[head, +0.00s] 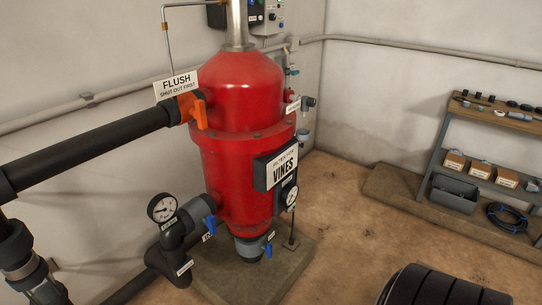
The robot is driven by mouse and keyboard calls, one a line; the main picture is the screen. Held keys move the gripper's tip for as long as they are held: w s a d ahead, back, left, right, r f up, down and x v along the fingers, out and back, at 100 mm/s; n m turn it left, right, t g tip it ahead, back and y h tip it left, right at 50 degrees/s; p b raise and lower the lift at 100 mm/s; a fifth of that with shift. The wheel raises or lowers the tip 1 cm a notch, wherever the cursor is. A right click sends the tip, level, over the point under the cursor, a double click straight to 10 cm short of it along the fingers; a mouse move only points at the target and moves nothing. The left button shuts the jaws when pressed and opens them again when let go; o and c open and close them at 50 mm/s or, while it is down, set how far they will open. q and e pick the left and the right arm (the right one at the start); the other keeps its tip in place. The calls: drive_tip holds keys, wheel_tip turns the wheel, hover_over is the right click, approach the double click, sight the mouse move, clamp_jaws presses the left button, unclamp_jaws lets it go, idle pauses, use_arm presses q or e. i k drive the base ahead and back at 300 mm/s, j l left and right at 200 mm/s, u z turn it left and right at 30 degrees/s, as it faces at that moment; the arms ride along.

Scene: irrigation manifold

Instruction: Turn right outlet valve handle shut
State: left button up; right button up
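A large red filter tank (243,100) stands on a concrete plinth. No valve carries a readable "right outlet" label, so I cannot tell which handle the task names. An orange handle (200,114) hangs down at the left side of the tank, beside the "FLUSH" sign (177,86). A blue handle (210,226) sits on the lower left pipe. Another blue handle (268,250) is at the tank's bottom outlet. A small dark fitting (308,102) with a label (293,107) projects from the tank's right side. Neither of my grippers is in view.
A thick black pipe (90,150) crosses from the left edge to the tank. Pressure gauges (162,208) stand near the lower pipes. A shelf unit (440,145) with boxes is at the right. A black ridged roll (435,288) lies at bottom right. Brown floor between is clear.

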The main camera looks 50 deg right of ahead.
sight(269, 249)
drive_tip(key=z, duration=1.45)
drive_tip(key=l, duration=0.1)
